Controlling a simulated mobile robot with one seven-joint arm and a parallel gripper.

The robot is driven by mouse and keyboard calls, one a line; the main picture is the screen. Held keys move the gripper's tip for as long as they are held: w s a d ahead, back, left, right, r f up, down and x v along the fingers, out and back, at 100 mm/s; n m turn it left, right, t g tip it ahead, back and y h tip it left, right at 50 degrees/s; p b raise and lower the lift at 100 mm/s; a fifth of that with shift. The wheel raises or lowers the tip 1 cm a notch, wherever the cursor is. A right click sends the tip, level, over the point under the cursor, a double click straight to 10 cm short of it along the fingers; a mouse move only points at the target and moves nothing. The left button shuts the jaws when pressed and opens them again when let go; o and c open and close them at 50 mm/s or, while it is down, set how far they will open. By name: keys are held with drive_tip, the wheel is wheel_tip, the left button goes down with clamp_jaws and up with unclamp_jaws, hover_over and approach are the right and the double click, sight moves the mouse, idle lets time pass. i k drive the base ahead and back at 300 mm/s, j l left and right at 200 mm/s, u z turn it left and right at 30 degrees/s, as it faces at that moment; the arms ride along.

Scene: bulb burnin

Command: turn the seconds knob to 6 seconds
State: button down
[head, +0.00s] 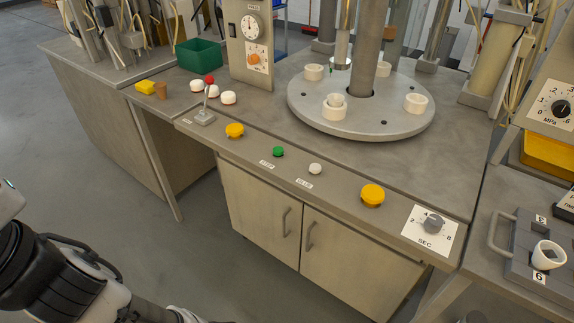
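The seconds knob (433,224) is a grey round knob on a white plate (422,243) marked SEC. It sits at the right end of the sloping front panel of the bench. The marks 2, 4 and 8 show around it; a 6 is not clearly readable. The knob's pointer is too small to tell which mark it faces. Parts of my arm show at the lower left, far from the knob. My gripper is not in view.
The same panel (340,197) carries yellow buttons (372,195), a white button (315,169), a green button (278,151) and a small lever (204,116). A round turntable (310,105) stands behind. A grey handled fixture (515,255) is right of the knob. Floor is clear at left.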

sight(433, 224)
drive_tip(key=l+z, duration=0.2)
drive_tip(key=z, duration=0.2)
drive_tip(key=i+l+z, duration=0.1)
drive_tip(key=z, duration=0.25)
drive_tip(key=i+l+z, duration=0.1)
drive_tip(key=l+z, duration=0.15)
drive_tip(key=z, duration=0.15)
